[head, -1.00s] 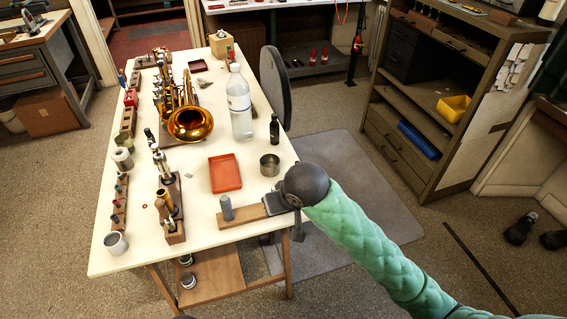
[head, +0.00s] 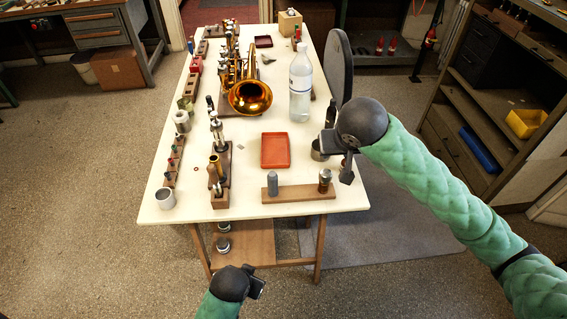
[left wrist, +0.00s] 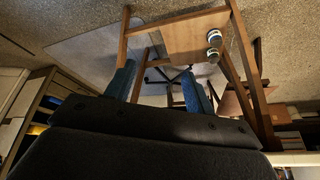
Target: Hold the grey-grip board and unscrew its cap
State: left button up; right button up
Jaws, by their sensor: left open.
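The wooden board (head: 300,194) lies near the table's front edge in the head view. The upright grey grip (head: 272,183) is at its left end, and a dark and brassy capped piece (head: 324,180) stands at its right end. My right gripper (head: 343,168) hangs just right of and behind the capped piece, apparently not holding it; its jaw gap is unclear. My left gripper (head: 257,287) is low in front of the table, below and apart from the board. In the left wrist view its blue fingers (left wrist: 160,85) are spread with nothing between them. The board is not seen there.
A red tray (head: 275,150) lies behind the board, and a metal cup (head: 319,149) is partly hidden by my right gripper. A clear bottle (head: 300,90) and a brass horn (head: 250,95) stand farther back. A wooden tool block (head: 219,175) and a grey mug (head: 165,198) are left.

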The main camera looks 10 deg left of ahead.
pick_arm(q)
jog(key=w+d+r+m+t+h, duration=0.2)
jog(key=w+d+r+m+t, duration=0.25)
jog(key=w+d+r, duration=0.4)
jog(key=w+d+r+m+t+h, duration=0.35)
jog(key=w+d+r+t, duration=0.2)
jog(key=r, duration=0.65)
jog(key=s+d+r+m+g+h, duration=0.3)
jog(key=d+r+m+h, duration=0.4)
jog(key=m, duration=0.4)
jog(key=s+d+r+m+g+h, duration=0.35)
jog(key=d+r+m+h, duration=0.25)
jog(key=r+m+h, duration=0.3)
jog(key=m+g+y, duration=0.8)
jog(key=m+y, duration=1.5)
jog(key=m, duration=0.7)
send_over(273, 185)
jog(key=w, duration=0.2)
jog(key=shift+h, duration=0.25)
jog(key=f, duration=1.4)
jog(key=shift+s+a, duration=0.1)
jog(key=shift+s, duration=0.15)
jog(key=shift+f, duration=3.9)
